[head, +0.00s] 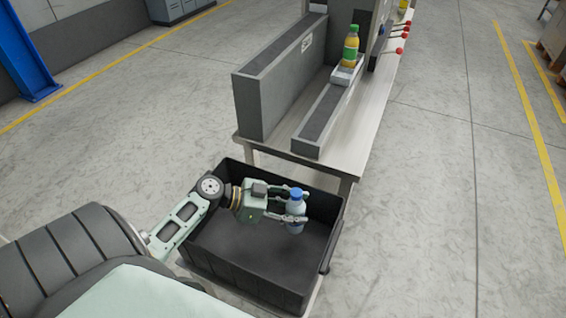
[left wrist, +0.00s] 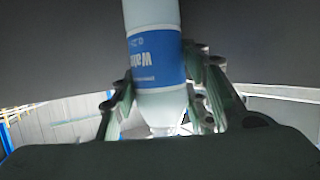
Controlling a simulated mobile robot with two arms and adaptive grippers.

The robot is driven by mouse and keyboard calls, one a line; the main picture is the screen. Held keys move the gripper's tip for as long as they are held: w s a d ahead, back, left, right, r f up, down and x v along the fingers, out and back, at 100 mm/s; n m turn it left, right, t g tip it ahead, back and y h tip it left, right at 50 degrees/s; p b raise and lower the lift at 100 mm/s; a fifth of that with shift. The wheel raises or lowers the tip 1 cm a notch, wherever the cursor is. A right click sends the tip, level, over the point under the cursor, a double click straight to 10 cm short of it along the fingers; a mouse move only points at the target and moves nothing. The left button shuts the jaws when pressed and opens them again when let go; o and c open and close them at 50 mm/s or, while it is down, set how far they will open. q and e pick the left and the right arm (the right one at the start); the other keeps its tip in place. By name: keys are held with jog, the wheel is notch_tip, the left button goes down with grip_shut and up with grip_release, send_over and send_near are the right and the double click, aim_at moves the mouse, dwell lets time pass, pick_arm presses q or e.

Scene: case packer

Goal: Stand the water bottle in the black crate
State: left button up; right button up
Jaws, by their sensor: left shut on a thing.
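The water bottle (head: 295,209) is pale blue with a blue cap and is upright inside the outline of the black crate (head: 237,272). My left gripper (head: 289,206) is shut on the water bottle, with its fingers around the upper part. In the left wrist view, the bottle (left wrist: 155,60) shows upside down with its blue label, between the two fingers (left wrist: 160,108). The crate stands open in front of the table. I cannot tell whether the bottle's base touches the crate floor. My right gripper is not in view.
A grey table (head: 352,135) behind the crate bears a conveyor with grey side walls (head: 258,100). A bottle of orange drink with a green cap (head: 351,46) stands on it. The crate floor around the water bottle looks empty. Open floor lies to the right.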

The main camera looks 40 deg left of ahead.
pick_arm(q)
jog(key=shift+d+f, duration=0.1)
jog(key=shift+f, duration=0.75)
notch_tip(320, 180, down, 4)
jog(key=shift+r, duration=0.2)
jog(key=shift+f, duration=0.25)
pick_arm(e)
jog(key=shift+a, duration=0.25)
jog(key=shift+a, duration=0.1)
pick_arm(q)
jog(key=shift+f, duration=0.15)
jog(key=o, duration=1.4)
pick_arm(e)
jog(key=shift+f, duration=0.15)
